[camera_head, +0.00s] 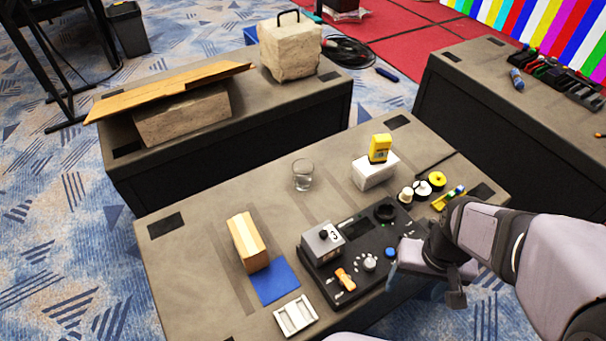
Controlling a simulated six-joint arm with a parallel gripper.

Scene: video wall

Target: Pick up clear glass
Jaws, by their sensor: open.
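The clear glass (303,175) stands upright near the far edge of the near table (190,270), about mid-length. It looks empty. My gripper (418,277) is over the right part of the table's near side, beside the black control panel. It is open and nothing shows between its fingers. It is well apart from the glass, to the right and nearer to me. Part of the gripper is hidden by its own links.
The black panel (318,268) with knobs lies between gripper and glass. A white box (366,172) with a yellow device (380,148) stands right of the glass. A wooden block (247,242) and blue mat (275,281) lie left. Bare tabletop surrounds the glass.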

